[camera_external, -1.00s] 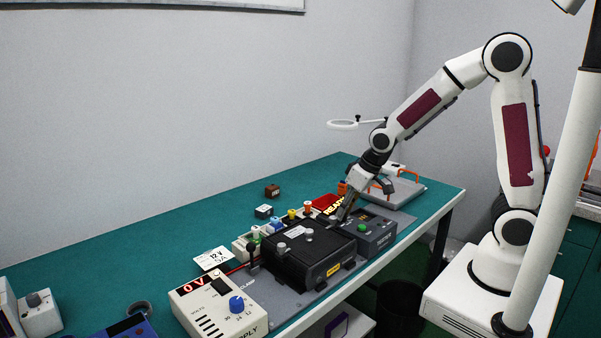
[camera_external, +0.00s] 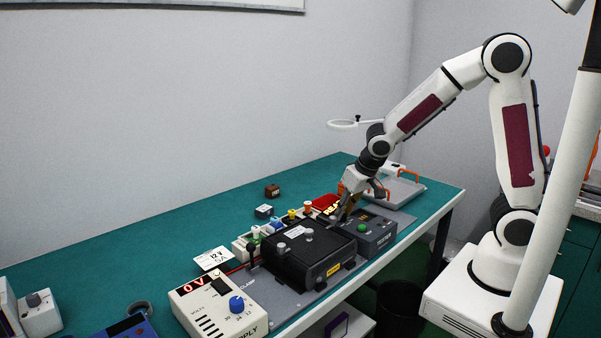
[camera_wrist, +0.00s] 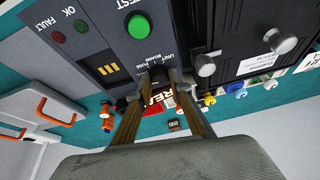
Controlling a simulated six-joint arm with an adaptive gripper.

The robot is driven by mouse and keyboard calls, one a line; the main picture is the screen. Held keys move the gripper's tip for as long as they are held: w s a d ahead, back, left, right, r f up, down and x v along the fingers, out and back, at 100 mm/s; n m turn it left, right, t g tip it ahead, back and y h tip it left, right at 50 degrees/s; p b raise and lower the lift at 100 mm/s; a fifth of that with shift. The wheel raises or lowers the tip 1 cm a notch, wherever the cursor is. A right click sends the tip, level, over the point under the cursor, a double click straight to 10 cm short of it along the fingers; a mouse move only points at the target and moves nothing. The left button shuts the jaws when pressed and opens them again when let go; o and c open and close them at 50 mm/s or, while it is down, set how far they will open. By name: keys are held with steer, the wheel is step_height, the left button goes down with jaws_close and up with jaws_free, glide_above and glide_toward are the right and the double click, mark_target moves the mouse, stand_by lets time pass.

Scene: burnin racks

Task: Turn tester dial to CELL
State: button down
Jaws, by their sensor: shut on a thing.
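The tester (camera_external: 374,235) is a dark grey box at the right end of the black unit, and it shows upside down in the wrist view (camera_wrist: 92,55). Its round green TEST button (camera_wrist: 138,26) is plain to see. My gripper (camera_external: 341,217) points down at the tester's back left corner. In the wrist view my gripper (camera_wrist: 158,80) has its two fingertips close together beside the printed words UNIT, FUSE and BOARD. They are shut on the tester dial, which they mostly hide.
The black unit (camera_external: 300,258) with grey knobs stands close left of the tester. A red READY sign (camera_external: 324,202) and small coloured posts are behind. A tray with orange handles (camera_external: 403,190) lies to the right. The back left of the bench is clear.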

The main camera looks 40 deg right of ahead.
stand_by(0.5)
steer(key=c, duration=1.8)
jaws_free()
steer(key=shift+c, duration=0.2)
steer(key=shift+r, duration=0.1)
steer(key=v, duration=1.2)
steer(key=s+d+r+n+t, duration=0.1)
steer(key=s+d+r, duration=0.2)
steer(key=s+d, duration=1)
steer(key=s, duration=0.3)
steer(key=shift+s+d, duration=0.35)
steer(key=shift+s, duration=0.05)
